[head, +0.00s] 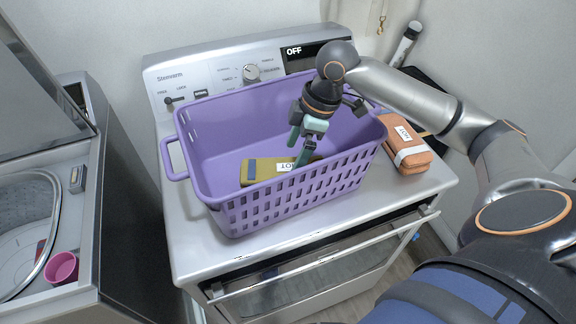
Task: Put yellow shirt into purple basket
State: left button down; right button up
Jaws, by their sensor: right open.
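The purple basket (240,118) stands on top of the silver appliance. A folded yellow-olive cloth (267,170) with a blue band and a white label lies inside it, and I take it to be the yellow shirt. The basket's front wall hides its lower part. My right gripper (298,147) reaches down into the basket with its teal fingers apart, over the right end of the shirt. I cannot tell whether a finger touches the cloth. My left gripper is out of view.
An orange folded cloth (408,148) with a white label lies right of the basket. A white and black bottle (406,42) stands at the back right. On the left is an open topload washer (75,160) with a pink cup (62,268). The appliance's front top is clear.

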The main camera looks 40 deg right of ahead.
jog(key=v, duration=0.5)
jog(key=shift+d+r, duration=0.1)
jog(key=shift+r, duration=0.25)
